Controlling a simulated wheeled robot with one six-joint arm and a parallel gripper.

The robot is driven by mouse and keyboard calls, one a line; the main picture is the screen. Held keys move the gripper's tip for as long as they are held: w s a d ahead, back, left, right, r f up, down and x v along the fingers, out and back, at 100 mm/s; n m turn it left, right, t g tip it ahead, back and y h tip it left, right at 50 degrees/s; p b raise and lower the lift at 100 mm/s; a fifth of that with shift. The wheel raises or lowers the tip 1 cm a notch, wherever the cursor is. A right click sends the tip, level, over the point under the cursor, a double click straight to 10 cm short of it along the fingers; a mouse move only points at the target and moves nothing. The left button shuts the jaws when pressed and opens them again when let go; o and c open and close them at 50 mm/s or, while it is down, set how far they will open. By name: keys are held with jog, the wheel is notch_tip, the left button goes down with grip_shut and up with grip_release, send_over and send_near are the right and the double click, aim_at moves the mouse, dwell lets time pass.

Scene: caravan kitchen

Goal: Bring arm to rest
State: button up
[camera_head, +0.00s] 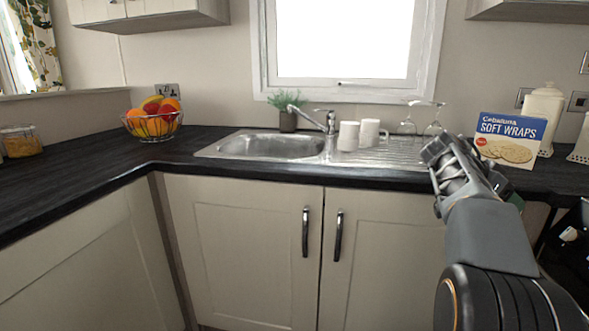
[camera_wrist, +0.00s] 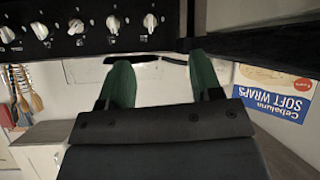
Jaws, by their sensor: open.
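My gripper (camera_head: 441,152) is at the end of my raised arm on the right of the head view, in front of the worktop near the drainer. In the wrist view the two green fingers of my gripper (camera_wrist: 162,80) stand apart, with nothing held between them. The arm (camera_head: 490,235) is bent, its forearm reaching up and to the left from the lower right. In the head view the dark gripper overlaps the right end of the drainer and hides part of it.
The soft wraps box (camera_head: 509,139) stands close right of my gripper; it also shows in the wrist view (camera_wrist: 273,92). Wine glasses (camera_head: 433,127) and white mugs (camera_head: 369,133) stand by the sink (camera_head: 262,145). A fruit bowl (camera_head: 153,124) is left. Stove knobs (camera_wrist: 76,27) show in the wrist view.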

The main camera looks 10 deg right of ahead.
jog(key=a+r+n+t+y+p, duration=0.2)
jog(key=a+r+n+p, duration=0.15)
jog(key=a+p, duration=0.25)
jog(key=s+a+r+n+t+y+p, duration=0.1)
jog(key=a+r+n+p, duration=0.1)
jog(key=a+n+p, duration=0.3)
jog(key=a+r+n+t+y+p, duration=0.2)
jog(key=a+r+p, duration=0.1)
jog(key=a+p, duration=0.35)
jog(key=s+a+r+n+y+p, duration=0.1)
jog(key=s+a+n+y+p, duration=0.2)
jog(key=a+p, duration=0.4)
jog(key=s+a+r+n+y+p, duration=0.1)
jog(key=s+a+n+y+p, duration=0.2)
jog(key=s+a+n+p, duration=0.2)
jog(key=s+a+p, duration=0.2)
jog(key=a, duration=0.2)
jog(key=shift+a+r+t, duration=0.2)
jog(key=shift+a+t, duration=0.2)
jog(key=shift+f+n, duration=0.1)
jog(key=shift+n, duration=0.15)
jog(key=shift+c, duration=0.3)
